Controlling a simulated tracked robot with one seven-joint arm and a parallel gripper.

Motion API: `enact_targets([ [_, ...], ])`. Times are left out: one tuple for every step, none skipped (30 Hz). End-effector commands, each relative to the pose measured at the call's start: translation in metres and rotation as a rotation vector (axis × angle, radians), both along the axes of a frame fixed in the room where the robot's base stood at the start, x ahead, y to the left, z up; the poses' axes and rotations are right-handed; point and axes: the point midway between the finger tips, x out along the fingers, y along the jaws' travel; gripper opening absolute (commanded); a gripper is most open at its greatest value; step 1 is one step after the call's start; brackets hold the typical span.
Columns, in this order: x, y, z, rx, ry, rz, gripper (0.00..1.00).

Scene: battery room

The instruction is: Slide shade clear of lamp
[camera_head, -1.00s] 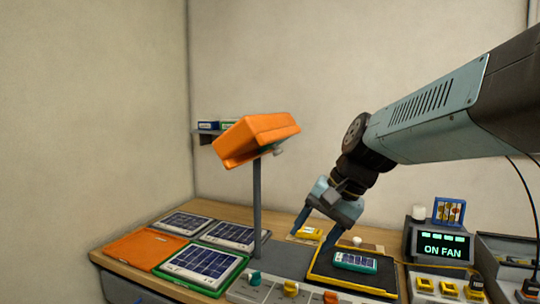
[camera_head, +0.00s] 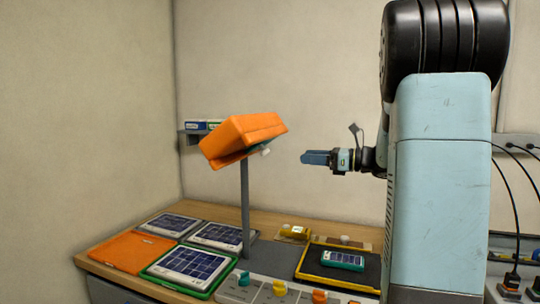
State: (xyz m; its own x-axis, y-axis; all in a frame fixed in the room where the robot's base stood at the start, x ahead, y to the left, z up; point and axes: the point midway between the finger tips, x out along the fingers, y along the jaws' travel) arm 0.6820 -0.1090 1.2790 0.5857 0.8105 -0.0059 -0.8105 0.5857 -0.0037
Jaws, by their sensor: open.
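An orange lamp head (camera_head: 240,138) sits tilted on top of a grey post (camera_head: 246,210) that rises from the bench. A small white knob (camera_head: 265,151) shows at its lower right edge. I cannot tell which part of the orange head is the shade. My gripper (camera_head: 304,158) is open and empty. It points left, level with the lower part of the lamp head, with a gap between its fingertips and the knob. The fingers are seen nearly edge-on.
Several solar panels (camera_head: 189,265) and a flat orange panel (camera_head: 131,251) lie on the bench left of the post. A teal device (camera_head: 342,260) lies in a black, yellow-edged tray (camera_head: 312,267) at right. Small boxes (camera_head: 200,126) sit on a wall shelf behind the lamp.

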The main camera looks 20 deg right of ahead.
Motion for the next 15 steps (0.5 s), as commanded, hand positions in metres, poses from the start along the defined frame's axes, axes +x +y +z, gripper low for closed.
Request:
enact_targets([
  [0.002,0.0,0.0,0.007,0.001,-0.003,0.59],
  [0.004,0.001,0.0,0.009,0.001,-0.003,0.59],
  [0.006,0.003,0.001,0.011,0.001,-0.004,0.59],
  [0.007,0.005,0.001,0.011,0.001,-0.004,0.59],
  [0.009,0.008,0.001,0.01,0.0,-0.004,0.59],
  [0.012,0.013,0.001,0.01,0.0,-0.003,0.59],
  [0.015,0.017,0.001,0.01,0.0,-0.002,0.59],
  [0.018,0.021,0.0,0.009,0.001,-0.002,0.59],
  [0.022,0.027,0.0,0.009,0.001,-0.001,0.59],
  [0.025,0.031,0.0,0.009,0.001,-0.001,0.59],
  [0.028,0.035,0.0,0.009,0.001,-0.002,0.59],
  [0.032,0.041,0.0,0.009,0.001,-0.001,0.59],
  [0.035,0.046,0.0,0.008,0.001,0.0,0.59],
  [0.039,0.05,0.0,0.008,0.001,-0.001,0.59],
  [0.043,0.056,0.0,0.008,0.001,-0.002,0.59],
])
